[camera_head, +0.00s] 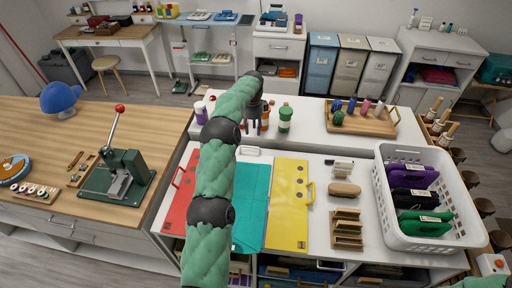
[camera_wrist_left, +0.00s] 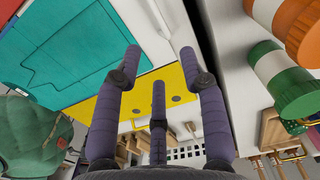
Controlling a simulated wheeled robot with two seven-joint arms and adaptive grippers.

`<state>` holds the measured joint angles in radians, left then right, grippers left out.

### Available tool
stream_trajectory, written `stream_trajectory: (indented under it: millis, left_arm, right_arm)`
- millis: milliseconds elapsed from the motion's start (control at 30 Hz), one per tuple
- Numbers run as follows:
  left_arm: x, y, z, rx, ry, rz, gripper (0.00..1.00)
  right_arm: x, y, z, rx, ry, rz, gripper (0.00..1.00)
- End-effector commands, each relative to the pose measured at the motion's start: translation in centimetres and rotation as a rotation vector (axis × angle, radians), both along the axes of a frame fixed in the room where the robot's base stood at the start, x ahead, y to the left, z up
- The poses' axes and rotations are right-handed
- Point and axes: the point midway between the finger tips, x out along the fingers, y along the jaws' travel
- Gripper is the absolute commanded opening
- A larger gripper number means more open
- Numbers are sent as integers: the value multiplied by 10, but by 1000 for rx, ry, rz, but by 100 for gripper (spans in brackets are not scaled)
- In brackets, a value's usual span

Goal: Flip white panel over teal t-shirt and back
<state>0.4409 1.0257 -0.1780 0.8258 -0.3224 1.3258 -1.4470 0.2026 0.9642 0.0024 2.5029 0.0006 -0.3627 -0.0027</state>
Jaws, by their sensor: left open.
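The teal t-shirt (camera_head: 252,205) lies flat on a folding board, partly hidden behind my left arm; it also shows in the left wrist view (camera_wrist_left: 70,50). A red panel (camera_head: 181,196) lies to its left and a yellow panel (camera_head: 287,205) to its right. A pale handle (camera_head: 248,151) shows at the far edge, probably the white panel's; the panel itself is hard to tell from the white surface. My left gripper (camera_head: 253,128) is open and empty, fingers down, just beyond that handle. In the left wrist view its fingers (camera_wrist_left: 160,62) are spread. My right gripper is out of view.
Bottles, including a green-and-white one (camera_head: 285,119), stand on the raised ledge close to the right of my left gripper. A wooden tray (camera_head: 376,127) and a white basket (camera_head: 380,190) lie farther right. A green lever press (camera_head: 122,175) stands on the left wooden table.

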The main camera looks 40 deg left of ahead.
Motion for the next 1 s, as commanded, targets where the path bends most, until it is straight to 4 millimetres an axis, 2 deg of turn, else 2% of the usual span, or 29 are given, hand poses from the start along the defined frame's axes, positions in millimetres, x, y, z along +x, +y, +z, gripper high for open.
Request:
stream_trajectory:
  millis: [167, 500, 700, 1000]
  left_arm:
    - [-1, 3, -8, 2, 5, -7, 42]
    - [-2, 2, -66, 1, 5, -6, 42]
    - [-1, 2, -92, 2, 2, -4, 42]
    - [-1, 2, -105, 3, 1, -5, 42]
  right_arm:
    - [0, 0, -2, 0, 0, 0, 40]
    - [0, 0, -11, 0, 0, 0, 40]
    - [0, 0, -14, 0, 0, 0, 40]
    - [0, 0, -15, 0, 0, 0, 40]
